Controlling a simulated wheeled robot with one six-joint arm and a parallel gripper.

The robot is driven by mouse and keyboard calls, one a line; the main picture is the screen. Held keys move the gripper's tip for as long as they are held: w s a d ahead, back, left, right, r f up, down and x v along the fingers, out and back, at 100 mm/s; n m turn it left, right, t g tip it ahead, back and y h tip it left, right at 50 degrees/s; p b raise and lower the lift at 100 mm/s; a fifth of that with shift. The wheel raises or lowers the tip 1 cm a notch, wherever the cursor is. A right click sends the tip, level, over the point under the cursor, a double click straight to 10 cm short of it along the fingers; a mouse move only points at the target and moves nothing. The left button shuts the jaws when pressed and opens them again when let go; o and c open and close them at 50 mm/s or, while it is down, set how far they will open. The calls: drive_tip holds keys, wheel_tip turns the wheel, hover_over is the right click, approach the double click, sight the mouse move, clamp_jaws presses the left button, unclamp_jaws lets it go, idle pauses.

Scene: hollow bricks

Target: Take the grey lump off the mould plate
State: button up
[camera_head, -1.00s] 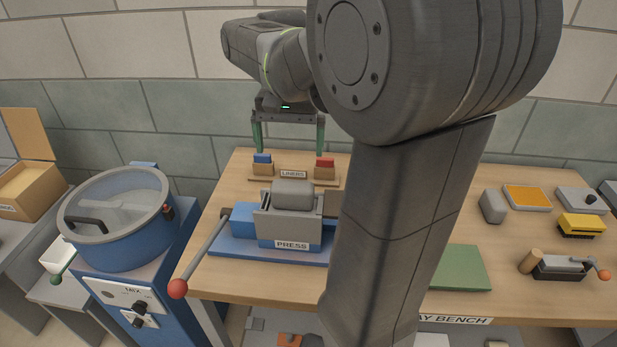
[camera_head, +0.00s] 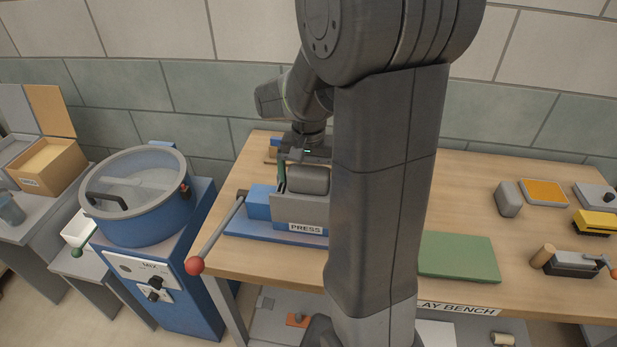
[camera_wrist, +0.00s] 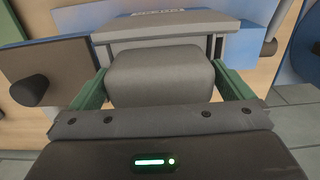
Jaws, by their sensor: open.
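The grey lump (camera_head: 308,180) is a rounded block sitting on top of the blue and grey press (camera_head: 262,203), above its PRESS label. In the wrist view the lump (camera_wrist: 160,72) fills the middle, between the two green fingers of my gripper (camera_wrist: 161,88). One finger is on each side of it; the jaws are open, and I cannot tell whether either finger touches it. A grey plate (camera_wrist: 180,32) of the press shows beyond the lump. What lies directly under the lump is hidden. In the head view, one green finger shows at the lump's left; the other is hidden.
The press lever with a red knob (camera_head: 195,266) sticks out front left. A blue mixer pot (camera_head: 140,215) stands left of the bench. A green mat (camera_head: 457,257) lies right of my arm. Another grey block (camera_head: 508,198), an orange-topped tray (camera_head: 544,192) and a yellow brush (camera_head: 594,222) lie further right.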

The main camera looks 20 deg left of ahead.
drive_tip(key=c, duration=1.1)
